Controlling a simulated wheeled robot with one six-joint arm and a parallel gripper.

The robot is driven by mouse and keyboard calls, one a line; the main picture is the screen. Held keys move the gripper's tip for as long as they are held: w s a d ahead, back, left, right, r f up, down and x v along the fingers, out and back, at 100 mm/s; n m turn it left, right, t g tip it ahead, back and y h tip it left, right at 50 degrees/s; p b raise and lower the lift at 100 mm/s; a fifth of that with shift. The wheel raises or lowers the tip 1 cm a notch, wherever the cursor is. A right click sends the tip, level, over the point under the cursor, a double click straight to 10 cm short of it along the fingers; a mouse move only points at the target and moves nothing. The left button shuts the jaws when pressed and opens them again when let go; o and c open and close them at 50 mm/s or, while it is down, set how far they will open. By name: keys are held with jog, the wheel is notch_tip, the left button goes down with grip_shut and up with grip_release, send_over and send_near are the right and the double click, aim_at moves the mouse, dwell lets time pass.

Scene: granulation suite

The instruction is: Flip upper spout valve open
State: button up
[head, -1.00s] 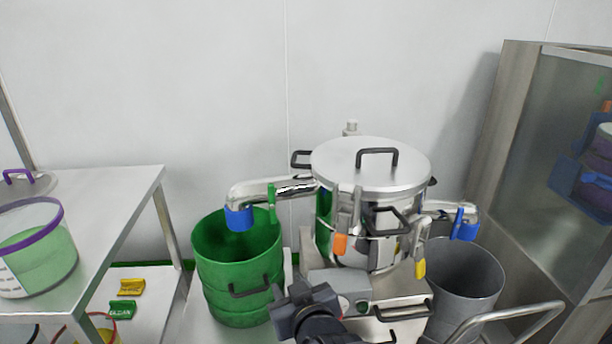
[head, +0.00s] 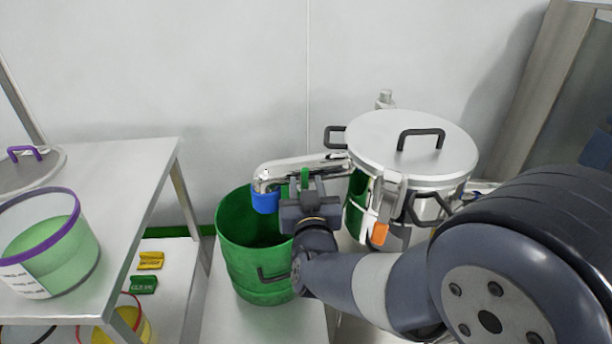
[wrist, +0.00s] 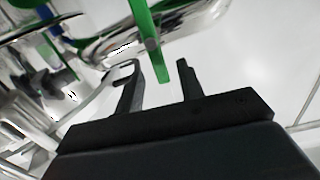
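The upper spout (head: 295,162) is a shiny metal pipe that leaves the steel vessel (head: 385,195) to the left and ends in a blue collar (head: 265,200). Its valve handle is a green lever (head: 304,178), mostly hidden behind my gripper (head: 304,190) in the head view. In the wrist view the green lever (wrist: 149,38) hangs down from the pipe, and its lower end shows between the two dark fingers of my gripper (wrist: 158,68). The fingers are apart, with visible gaps on both sides of the lever.
A green drum (head: 255,265) stands under the blue collar. A steel table (head: 125,185) with a clear tub (head: 50,250) of green material is on the left. The vessel's clamp with an orange tip (head: 379,233) is near my arm. The wall behind is bare.

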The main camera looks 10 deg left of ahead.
aim_at(305, 179)
jog(key=shift+x, duration=1.75)
grip_shut()
